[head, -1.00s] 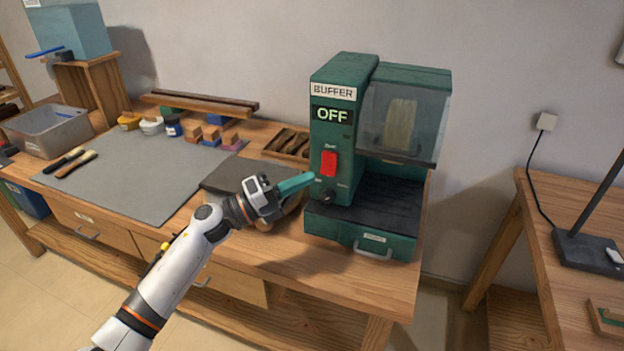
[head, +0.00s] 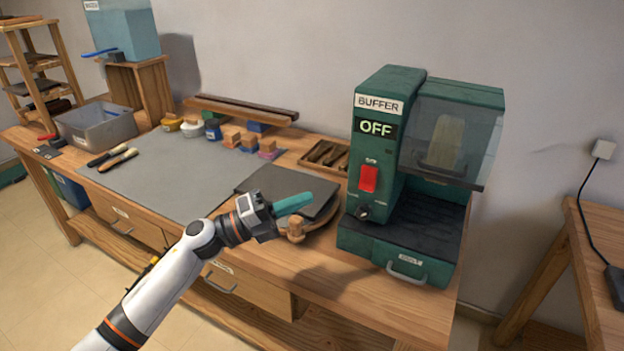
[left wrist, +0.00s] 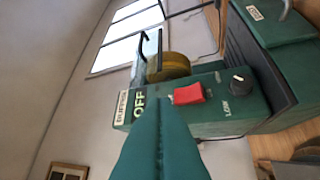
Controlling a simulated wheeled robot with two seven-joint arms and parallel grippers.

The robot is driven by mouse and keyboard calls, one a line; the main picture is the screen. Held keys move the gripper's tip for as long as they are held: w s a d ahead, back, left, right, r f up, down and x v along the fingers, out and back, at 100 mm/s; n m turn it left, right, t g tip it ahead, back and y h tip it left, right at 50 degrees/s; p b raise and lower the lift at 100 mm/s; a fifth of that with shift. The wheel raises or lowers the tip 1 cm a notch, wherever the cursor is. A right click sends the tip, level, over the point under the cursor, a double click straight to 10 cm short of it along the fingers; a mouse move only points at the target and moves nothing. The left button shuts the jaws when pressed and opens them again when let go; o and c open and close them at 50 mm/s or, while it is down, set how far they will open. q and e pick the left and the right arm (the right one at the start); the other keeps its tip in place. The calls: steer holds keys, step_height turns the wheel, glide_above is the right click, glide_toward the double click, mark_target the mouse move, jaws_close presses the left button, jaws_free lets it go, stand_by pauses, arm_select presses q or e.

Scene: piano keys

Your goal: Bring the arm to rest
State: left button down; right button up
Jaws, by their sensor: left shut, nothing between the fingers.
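My left gripper (head: 294,204) is shut and empty, its teal fingers held together. It is in the air in front of the workbench, to the left of the green buffer machine (head: 378,165). In the head view it overlaps a dark flat pad on the bench. The buffer's display (head: 376,128) reads OFF, and its red switch (head: 369,178) is on the front below. In the left wrist view the shut fingers (left wrist: 160,105) point up toward the OFF display, with the red switch (left wrist: 188,94) and a black knob (left wrist: 240,80) beside it. My right gripper is not in view.
The wooden bench (head: 330,295) carries a grey mat (head: 165,180), a dark pad (head: 255,182), brushes (head: 118,160), small jars and wooden blocks. A grey bin (head: 97,127) stands at the left. A second table (head: 590,240) is at the right, with a floor gap between.

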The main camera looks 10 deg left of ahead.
arm_select(q)
steer(key=s+a+f+n+t+y, duration=0.2)
steer(key=s+a+f+n+y, duration=0.25)
steer(key=f+n+y, duration=0.7)
steer(key=s+a+f+n+t+y, duration=0.35)
steer(key=s+f+n+y, duration=0.35)
steer(key=n, duration=0.9)
steer(key=s+f+n+g, duration=0.2)
steer(key=s+f+g, duration=0.3)
steer(key=s, duration=0.5)
steer(key=s+f+n+g, duration=0.2)
steer(key=s+g, duration=0.4)
steer(key=s, duration=0.5)
step_height(320, 180, down, 25)
steer(key=s+g+p, duration=0.1)
steer(key=g+p, duration=0.1)
steer(key=s+a+f, duration=0.1)
steer(key=s+f, duration=0.6)
steer(key=s, duration=0.1)
steer(key=s+a+f+p, duration=0.1)
steer(key=s+a+f, duration=0.1)
steer(key=s+f, duration=0.5)
steer(key=shift+s+a+g, duration=0.3)
steer(key=shift+s+g, duration=0.05)
steer(key=shift+s, duration=0.25)
